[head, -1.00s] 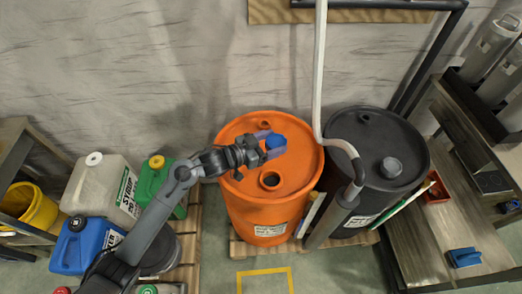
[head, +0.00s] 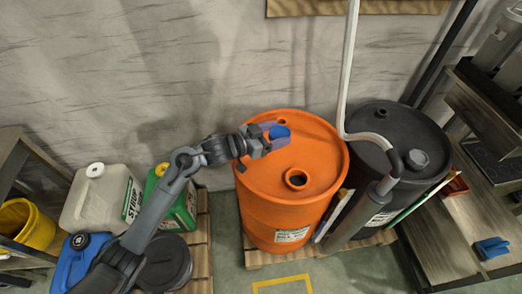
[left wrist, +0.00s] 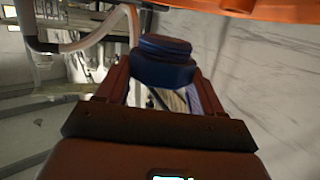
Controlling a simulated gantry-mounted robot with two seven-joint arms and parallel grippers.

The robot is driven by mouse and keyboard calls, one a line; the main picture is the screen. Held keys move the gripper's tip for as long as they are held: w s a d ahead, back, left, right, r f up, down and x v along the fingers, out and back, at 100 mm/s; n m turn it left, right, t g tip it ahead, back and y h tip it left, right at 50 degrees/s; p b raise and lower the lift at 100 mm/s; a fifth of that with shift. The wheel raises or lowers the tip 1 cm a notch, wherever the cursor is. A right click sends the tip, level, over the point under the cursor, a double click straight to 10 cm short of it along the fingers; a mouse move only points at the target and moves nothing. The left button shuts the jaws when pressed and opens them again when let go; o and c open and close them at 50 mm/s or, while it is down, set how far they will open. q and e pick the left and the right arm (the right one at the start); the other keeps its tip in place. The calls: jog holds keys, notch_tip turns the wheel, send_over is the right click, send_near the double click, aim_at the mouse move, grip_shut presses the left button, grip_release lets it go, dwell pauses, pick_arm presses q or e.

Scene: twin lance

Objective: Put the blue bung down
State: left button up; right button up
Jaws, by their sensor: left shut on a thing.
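My left gripper (head: 274,138) is shut on the blue bung (head: 280,132), which shows over the back left part of the orange drum's top (head: 318,150). The left wrist view also shows the bung (left wrist: 163,50) between the two fingers of the gripper (left wrist: 162,82). I cannot tell how far the bung is above the drum top. A large open hole (head: 296,180) shows in the drum top, nearer the front. A small fitting (head: 282,121) lies just behind the bung. My right gripper is not in view.
A black drum (head: 385,122) with a grey cap stands to the right. Several jerrycans, including a green one (head: 184,208), stand at left. A bench (head: 470,215) is at right. The drum top's right half is clear.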

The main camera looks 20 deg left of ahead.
pick_arm(q)
jog(key=a+f, duration=0.1)
jog(key=a+b, duration=0.1)
jog(key=a, duration=0.1)
jog(key=s+a+f, duration=0.1)
jog(key=shift+a+f, duration=0.2)
jog(key=shift+f, duration=0.15)
jog(key=shift+s+a+f+b, duration=0.1)
jog(key=shift+a+f+b, duration=0.05)
jog(key=shift+a+b, duration=0.15)
notch_tip(320, 180, down, 3)
jog(key=shift+a+f+b, duration=0.1)
jog(key=shift+f+b, duration=0.05)
jog(key=shift+b, duration=0.95)
jog(key=shift+f, duration=0.4)
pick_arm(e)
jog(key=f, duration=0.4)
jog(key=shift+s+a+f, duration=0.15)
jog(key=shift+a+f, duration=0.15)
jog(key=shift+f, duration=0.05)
pick_arm(q)
jog(key=o, duration=1)
jog(key=shift+f, duration=0.1)
